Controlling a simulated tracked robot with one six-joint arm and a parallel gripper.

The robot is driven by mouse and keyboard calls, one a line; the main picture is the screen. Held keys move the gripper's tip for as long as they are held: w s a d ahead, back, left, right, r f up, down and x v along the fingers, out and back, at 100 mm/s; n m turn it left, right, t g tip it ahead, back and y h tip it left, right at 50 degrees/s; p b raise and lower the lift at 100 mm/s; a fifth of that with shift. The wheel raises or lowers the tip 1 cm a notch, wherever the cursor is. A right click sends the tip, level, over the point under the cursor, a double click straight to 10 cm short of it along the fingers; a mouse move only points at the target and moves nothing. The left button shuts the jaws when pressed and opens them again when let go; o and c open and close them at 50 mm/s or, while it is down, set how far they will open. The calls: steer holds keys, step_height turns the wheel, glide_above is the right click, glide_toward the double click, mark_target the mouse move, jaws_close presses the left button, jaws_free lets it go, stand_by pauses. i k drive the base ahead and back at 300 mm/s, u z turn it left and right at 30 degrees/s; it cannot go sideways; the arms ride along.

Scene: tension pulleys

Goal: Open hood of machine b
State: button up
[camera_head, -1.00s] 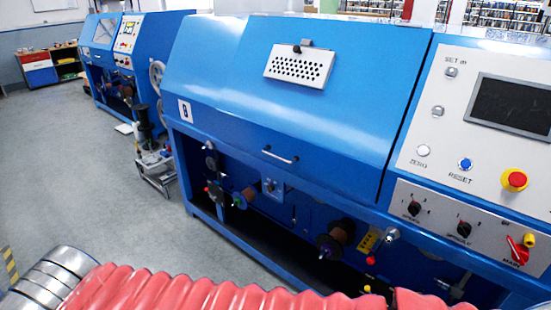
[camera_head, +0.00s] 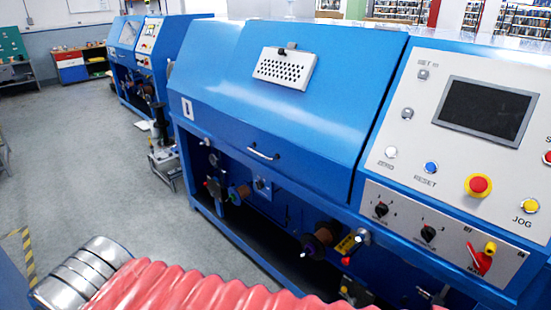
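A large blue machine with a sloped hood (camera_head: 270,90) fills the middle of the view. The hood is closed. A small silver bar handle (camera_head: 263,154) sits near its lower edge, and a perforated white plate (camera_head: 285,68) is on its upper part. A small white label (camera_head: 187,108) is at the hood's left side; its letter is too blurred to read surely. My arm's red ribbed sleeve and metal rings cross the bottom of the view, apart from the handle. My gripper is not in view.
A control panel (camera_head: 400,165) with a dark screen (camera_head: 484,110), knobs and a red button (camera_head: 478,185) adjoins the hood on the right. Spools and rollers (camera_head: 322,236) sit below it. Another blue machine (camera_head: 125,60) stands behind left. Grey floor (camera_head: 80,150) is open on the left.

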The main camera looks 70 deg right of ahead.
mark_target(318, 135)
steer(key=u, duration=0.05)
steer(key=k, duration=1.05)
steer(key=z, duration=1.5)
steer(key=i, duration=1.4)
